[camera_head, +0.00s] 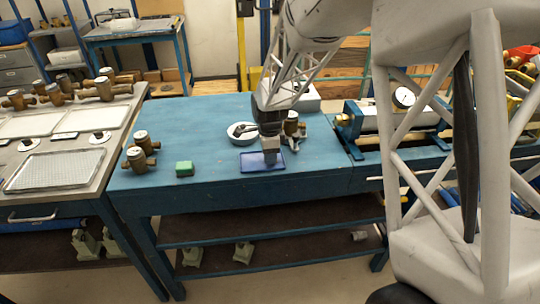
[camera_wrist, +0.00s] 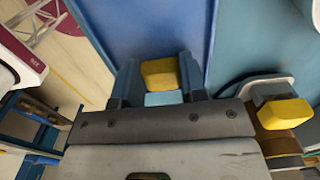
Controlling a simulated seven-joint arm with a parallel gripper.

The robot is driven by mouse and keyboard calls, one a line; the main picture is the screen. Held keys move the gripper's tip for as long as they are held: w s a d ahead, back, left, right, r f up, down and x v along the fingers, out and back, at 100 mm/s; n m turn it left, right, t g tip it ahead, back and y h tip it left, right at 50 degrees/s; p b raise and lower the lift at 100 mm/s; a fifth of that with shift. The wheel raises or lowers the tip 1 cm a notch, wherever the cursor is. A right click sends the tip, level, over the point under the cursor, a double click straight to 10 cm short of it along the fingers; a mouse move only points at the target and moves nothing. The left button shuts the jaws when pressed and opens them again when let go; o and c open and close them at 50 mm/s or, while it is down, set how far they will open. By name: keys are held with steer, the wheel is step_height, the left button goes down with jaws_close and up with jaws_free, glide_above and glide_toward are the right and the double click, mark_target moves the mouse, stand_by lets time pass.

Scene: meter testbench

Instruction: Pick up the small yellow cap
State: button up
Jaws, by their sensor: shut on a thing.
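The small yellow cap (camera_wrist: 159,73) shows in the wrist view between the two fingers of my gripper (camera_wrist: 158,80). The fingers are shut on it. In the head view my gripper (camera_head: 271,157) points down over the blue tray (camera_head: 248,168) on the blue bench, and the cap cannot be made out there. In the wrist view the tray (camera_wrist: 140,25) lies beyond the fingertips. I cannot tell whether the cap touches the tray. A second yellow piece (camera_wrist: 285,113) sits on a brass-coloured body at the right of the wrist view.
On the blue bench (camera_head: 205,120), a white bowl (camera_head: 243,139) holds a dark item behind the tray. A brass meter (camera_head: 292,122) stands close right of my gripper. A green block (camera_head: 184,168) and two brass meters (camera_head: 138,160) stand to the left. The bench between block and tray is clear.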

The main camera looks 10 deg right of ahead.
steer(key=shift+r, duration=0.6)
step_height(320, 180, up, 2)
steer(key=s+d+r, duration=0.1)
steer(key=s, duration=1.5)
steer(key=shift+d+r, duration=0.25)
steer(key=shift+d, duration=0.15)
steer(key=shift+w, duration=0.1)
